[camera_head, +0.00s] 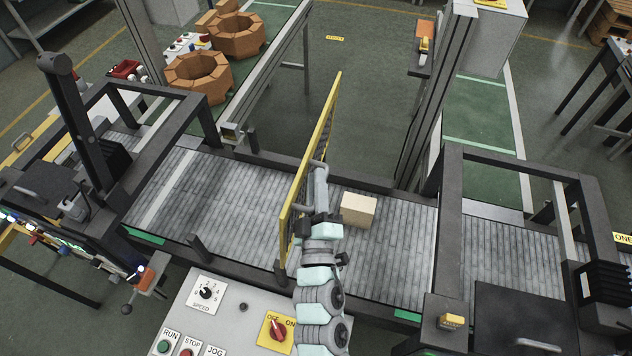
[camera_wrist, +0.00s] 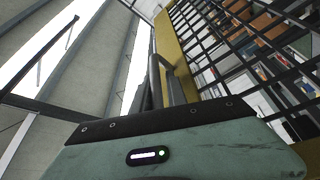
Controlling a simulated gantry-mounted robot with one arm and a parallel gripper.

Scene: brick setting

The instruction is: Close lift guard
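The lift guard (camera_head: 327,112) is a yellow-framed panel with dark mesh. In the head view it stands edge-on across the roller conveyor, swung out toward the control panel. In the wrist view its yellow frame (camera_wrist: 168,45) and black mesh fill the right side. A grey bar (camera_wrist: 176,88), apparently the guard's handle, runs along the frame. My gripper (camera_head: 319,168) is at the guard's right face, by the handle. Its fingers are mostly hidden, so I cannot tell whether they grip the bar.
A tan brick (camera_head: 358,210) sits on the roller conveyor (camera_head: 400,240), right of the guard. A control panel (camera_head: 235,320) with a red OFF/ON switch (camera_head: 279,329) is in front. Dark frames stand at both conveyor ends. Lift posts (camera_head: 435,100) rise behind, with open floor between them.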

